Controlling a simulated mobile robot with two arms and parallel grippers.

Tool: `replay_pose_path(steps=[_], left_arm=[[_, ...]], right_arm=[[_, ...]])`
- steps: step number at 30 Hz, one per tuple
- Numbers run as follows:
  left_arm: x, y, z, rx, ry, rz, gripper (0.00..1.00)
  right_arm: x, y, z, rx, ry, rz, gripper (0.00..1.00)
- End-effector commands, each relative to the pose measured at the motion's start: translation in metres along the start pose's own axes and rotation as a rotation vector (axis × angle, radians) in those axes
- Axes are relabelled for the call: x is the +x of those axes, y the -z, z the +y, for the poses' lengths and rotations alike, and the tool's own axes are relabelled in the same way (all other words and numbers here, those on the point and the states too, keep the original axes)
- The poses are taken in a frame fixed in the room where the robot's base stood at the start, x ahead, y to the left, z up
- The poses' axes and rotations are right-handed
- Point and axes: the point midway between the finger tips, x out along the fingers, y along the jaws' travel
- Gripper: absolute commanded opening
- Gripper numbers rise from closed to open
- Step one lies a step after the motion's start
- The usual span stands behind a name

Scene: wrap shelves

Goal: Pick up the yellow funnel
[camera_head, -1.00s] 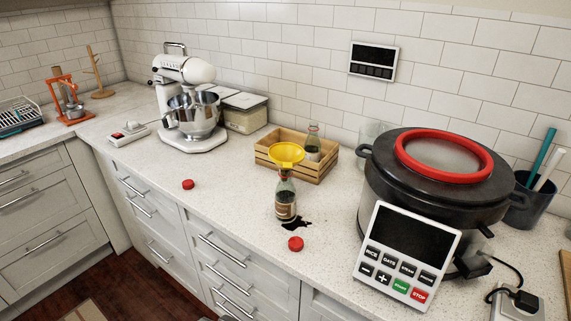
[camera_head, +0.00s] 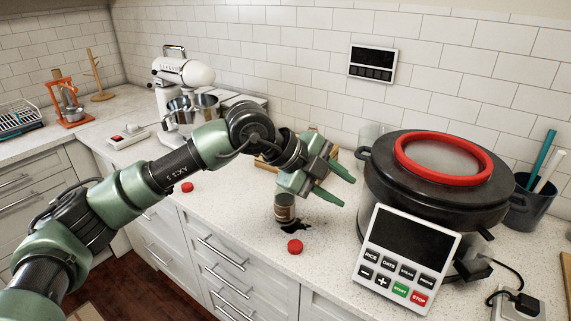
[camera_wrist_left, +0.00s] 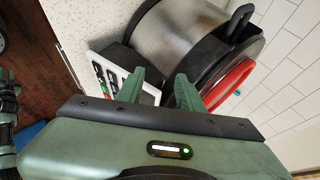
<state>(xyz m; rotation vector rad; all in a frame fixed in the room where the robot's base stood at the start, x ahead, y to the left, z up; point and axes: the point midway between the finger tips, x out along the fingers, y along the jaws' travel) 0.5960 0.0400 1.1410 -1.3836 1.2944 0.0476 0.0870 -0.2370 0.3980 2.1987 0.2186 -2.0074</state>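My left gripper (camera_head: 345,190) is above the counter in the head view, its two green fingers apart and empty, pointing right toward the rice cooker. The yellow funnel is hidden in the head view behind my gripper and wrist. The lower part of a bottle (camera_head: 285,209) with a brown label stands upright below my left gripper; its top is hidden. In the left wrist view, my open fingers (camera_wrist_left: 160,82) are in front of the rice cooker, and no funnel shows there.
A large dark rice cooker (camera_head: 430,260) with a red ring stands to the right. A wooden crate (camera_head: 266,168) is mostly hidden behind my arm. A stand mixer (camera_head: 187,72) stands farther back.

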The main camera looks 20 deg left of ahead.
Motion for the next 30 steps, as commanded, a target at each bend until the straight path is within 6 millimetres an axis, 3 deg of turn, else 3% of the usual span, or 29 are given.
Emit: replay_pose_path(steps=[1, 3, 6, 10, 17, 24, 30], left_arm=[[-0.026, -0.041, -0.009, -0.040, -0.034, -0.171, 0.37], [-0.056, -0.083, -0.011, -0.110, -0.070, -0.350, 0.37], [-0.089, -0.116, -0.013, -0.184, -0.083, -0.508, 0.37], [-0.107, -0.134, -0.013, -0.232, -0.087, -0.595, 0.37], [-0.092, -0.149, -0.010, -0.241, -0.090, -0.609, 0.37], [-0.066, -0.166, -0.004, -0.239, -0.091, -0.607, 0.37], [-0.049, -0.177, 0.001, -0.237, -0.089, -0.605, 0.37]], right_arm=[[0.000, 0.000, 0.000, 0.000, 0.000, 0.000, 0.27], [0.000, 0.000, 0.000, 0.000, 0.000, 0.000, 0.27], [0.000, 0.000, 0.000, 0.000, 0.000, 0.000, 0.27], [-0.001, 0.000, 0.000, -0.001, 0.000, 0.000, 0.27], [-0.011, 0.001, 0.000, -0.001, 0.000, 0.000, 0.27], [-0.035, 0.004, 0.000, -0.002, 0.001, 0.000, 0.27], [-0.038, 0.004, -0.001, -0.002, 0.002, 0.000, 0.27]])
